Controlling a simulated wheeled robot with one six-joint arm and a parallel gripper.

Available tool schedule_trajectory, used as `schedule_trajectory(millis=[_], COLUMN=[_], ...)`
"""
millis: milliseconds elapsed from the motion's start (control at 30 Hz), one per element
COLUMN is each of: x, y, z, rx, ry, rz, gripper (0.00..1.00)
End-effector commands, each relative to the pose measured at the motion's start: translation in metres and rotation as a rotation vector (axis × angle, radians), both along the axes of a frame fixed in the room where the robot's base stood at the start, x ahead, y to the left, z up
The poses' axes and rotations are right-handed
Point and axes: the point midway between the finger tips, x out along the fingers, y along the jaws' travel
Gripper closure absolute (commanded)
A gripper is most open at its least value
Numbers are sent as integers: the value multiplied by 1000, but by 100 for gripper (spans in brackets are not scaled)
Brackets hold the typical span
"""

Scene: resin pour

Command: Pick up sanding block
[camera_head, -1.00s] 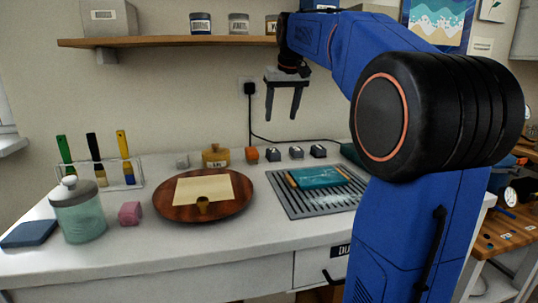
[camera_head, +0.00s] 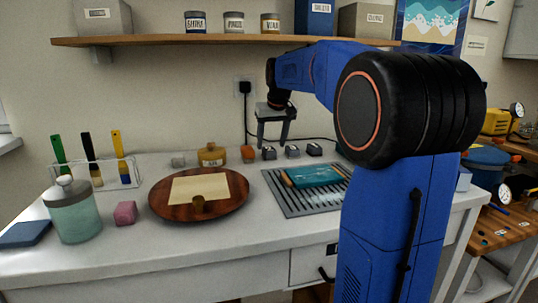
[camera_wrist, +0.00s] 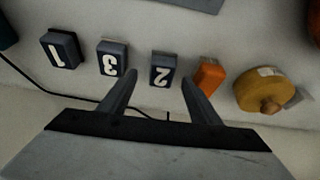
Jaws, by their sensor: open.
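Several small blocks stand along the back of the white table; I cannot tell for certain which is the sanding block. Three dark blocks carry pale labels reading 1 (camera_wrist: 61,48), 3 (camera_wrist: 112,58) and 2 (camera_wrist: 162,69). An orange block (camera_head: 248,154) stands beside them; it also shows in the wrist view (camera_wrist: 208,75). A pink block (camera_head: 125,213) lies at the front left. My gripper (camera_head: 273,146) is open and empty above the back row. In the wrist view its fingers (camera_wrist: 160,78) appear on either side of the block labelled 2, without visible contact.
A round wooden board (camera_head: 165,207) and slatted grey tray (camera_head: 300,207) lie in front. A black cable (camera_head: 244,120) runs along the wall. A shelf (camera_head: 170,40) hangs above.

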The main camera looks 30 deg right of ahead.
Motion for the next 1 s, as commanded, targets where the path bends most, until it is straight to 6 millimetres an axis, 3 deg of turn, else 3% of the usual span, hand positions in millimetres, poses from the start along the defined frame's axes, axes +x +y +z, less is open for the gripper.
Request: schedule_trajectory(millis=[233,500,567,700,1000], x=[11,13,13,13,13], y=[1,0,0,0,0], z=[-31,-35,-35,-35,-33], rx=[0,0,0,0,0], ry=[2,0,0,0,0], rz=[0,0,0,0,0], gripper=[43,43,55,88,88])
